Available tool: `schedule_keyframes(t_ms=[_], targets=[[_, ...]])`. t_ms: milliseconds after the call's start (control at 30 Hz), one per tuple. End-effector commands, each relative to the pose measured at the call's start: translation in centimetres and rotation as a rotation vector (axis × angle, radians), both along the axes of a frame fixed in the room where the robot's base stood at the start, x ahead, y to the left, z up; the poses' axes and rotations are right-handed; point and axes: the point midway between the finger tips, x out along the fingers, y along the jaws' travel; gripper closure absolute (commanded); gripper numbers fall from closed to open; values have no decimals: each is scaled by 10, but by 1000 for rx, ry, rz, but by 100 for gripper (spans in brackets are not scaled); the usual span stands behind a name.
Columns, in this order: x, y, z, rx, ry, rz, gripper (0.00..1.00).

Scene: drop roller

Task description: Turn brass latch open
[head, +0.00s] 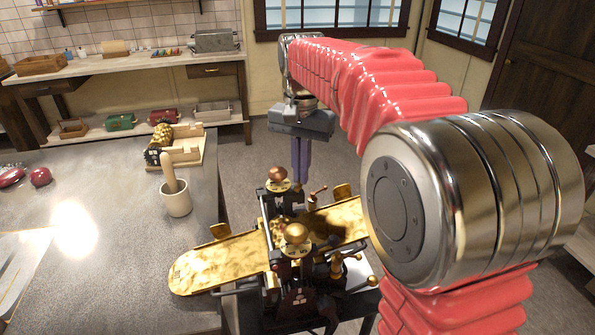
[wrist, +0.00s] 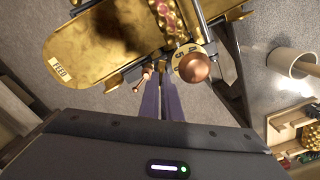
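A small copper-tipped lever (head: 318,190) stands by the far post. A brass fitting (head: 338,263) sits on the near right side. I cannot tell which part is the latch. My gripper (head: 302,183) points down beside the far post, its purple fingers close together. In the wrist view the fingertips (wrist: 160,84) overlap the machine's edge near the copper knob (wrist: 194,66); contact is unclear.
A mortar with pestle (head: 176,197) and a wooden tray (head: 182,150) with a gold textured piece stand on the grey table (head: 100,215) at left. A shelf bench (head: 120,68) lies behind. Open floor (head: 245,160) shows beyond the machine. My red arm hides the right side.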

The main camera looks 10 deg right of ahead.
Motion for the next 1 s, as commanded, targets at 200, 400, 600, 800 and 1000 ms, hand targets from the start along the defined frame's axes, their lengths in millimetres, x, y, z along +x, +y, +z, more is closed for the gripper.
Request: schedule_keyframes(t_ms=[200, 400, 600, 800, 1000], targets=[[2, -2, 1, -6, -5, 201, 100], [3, -1, 1, -6, -5, 381, 100], [3, 1, 1, -6, -5, 518, 100], [3, 1, 1, -6, -6, 598, 100], [3, 2, 1, -6, -6, 626, 100]])
